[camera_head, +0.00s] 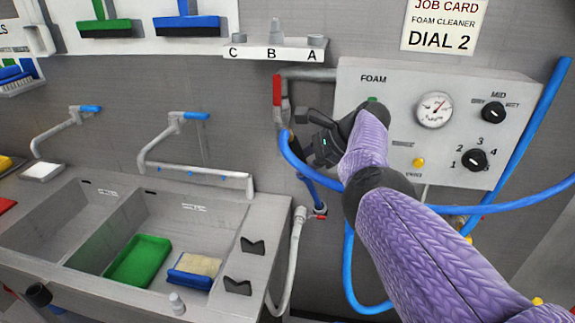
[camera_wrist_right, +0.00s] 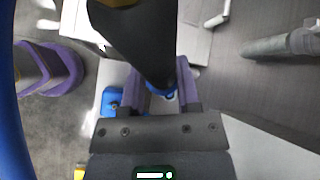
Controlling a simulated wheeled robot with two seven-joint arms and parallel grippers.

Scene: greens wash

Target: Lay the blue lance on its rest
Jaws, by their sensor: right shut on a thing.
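My right gripper (camera_head: 316,140) is in front of the grey wall, left of the foam panel and beside the red-handled valve. In the right wrist view its fingers (camera_wrist_right: 167,92) are shut on a dark, tapered piece with blue at its narrow end, which I take to be the blue lance (camera_wrist_right: 140,40). In the head view the lance is mostly hidden by the gripper and arm. Two black notched brackets, which look like the rest (camera_head: 252,246), stand on the sink's right rim, below and left of the gripper. Both notches look empty. My left gripper is not in view.
A blue hose (camera_head: 480,209) loops around my right arm and along the panel. The foam panel (camera_head: 390,150) has a gauge and knobs. The sink (camera_head: 215,215) holds a green tray (camera_head: 138,262) and a blue-backed sponge (camera_head: 194,283). A pale pipe (camera_head: 297,245) runs beside the sink.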

